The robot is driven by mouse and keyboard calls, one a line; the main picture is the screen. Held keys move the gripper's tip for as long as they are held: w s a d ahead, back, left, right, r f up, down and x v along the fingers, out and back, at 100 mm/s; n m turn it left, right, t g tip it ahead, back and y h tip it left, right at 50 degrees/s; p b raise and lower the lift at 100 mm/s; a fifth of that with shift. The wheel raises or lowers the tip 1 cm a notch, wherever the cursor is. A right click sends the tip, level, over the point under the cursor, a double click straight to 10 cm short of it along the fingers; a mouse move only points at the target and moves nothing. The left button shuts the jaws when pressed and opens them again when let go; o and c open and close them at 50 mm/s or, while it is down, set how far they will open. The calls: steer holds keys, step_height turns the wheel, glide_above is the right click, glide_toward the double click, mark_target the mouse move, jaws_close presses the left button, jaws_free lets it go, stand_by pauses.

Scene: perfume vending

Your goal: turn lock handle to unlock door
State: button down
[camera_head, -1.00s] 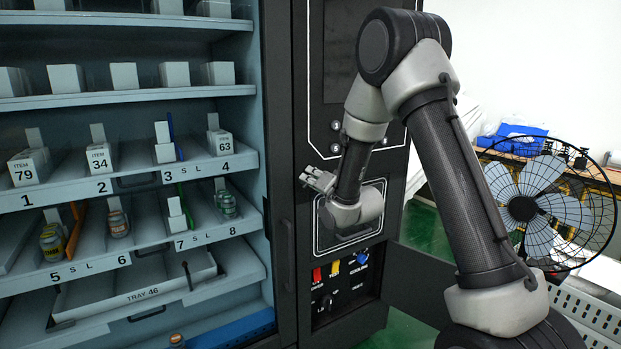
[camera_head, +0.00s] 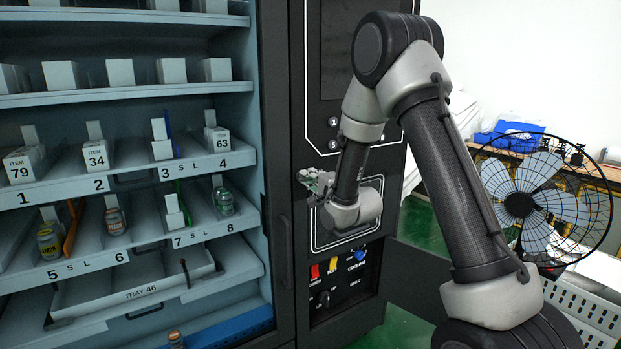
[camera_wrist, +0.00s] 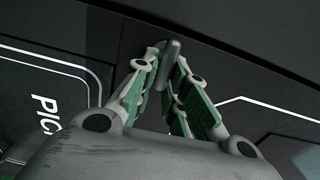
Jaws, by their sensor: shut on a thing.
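The lock handle (camera_wrist: 172,60) is a small grey bar on the dark door (camera_wrist: 210,50) of the vending machine. In the wrist view it stands between my fingertips, and part of it is hidden by the fingers. My gripper (camera_wrist: 162,62) has green-padded fingers that converge on this handle from both sides. In the head view my gripper (camera_head: 314,182) is at the dark front panel (camera_head: 312,90), above the control knobs. The lock handle cannot be made out there behind the fingers.
Left of the panel, open shelves (camera_head: 120,98) hold boxes and bottles. Red and yellow switches and a blue knob (camera_head: 360,254) sit below my gripper. A black open flap (camera_head: 415,275) juts out at lower right. A fan (camera_head: 520,205) stands farther right.

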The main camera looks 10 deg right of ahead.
stand_by(0.4)
steer(key=c, duration=1.5)
jaws_free()
steer(key=v, duration=0.7)
steer(key=shift+s, duration=0.25)
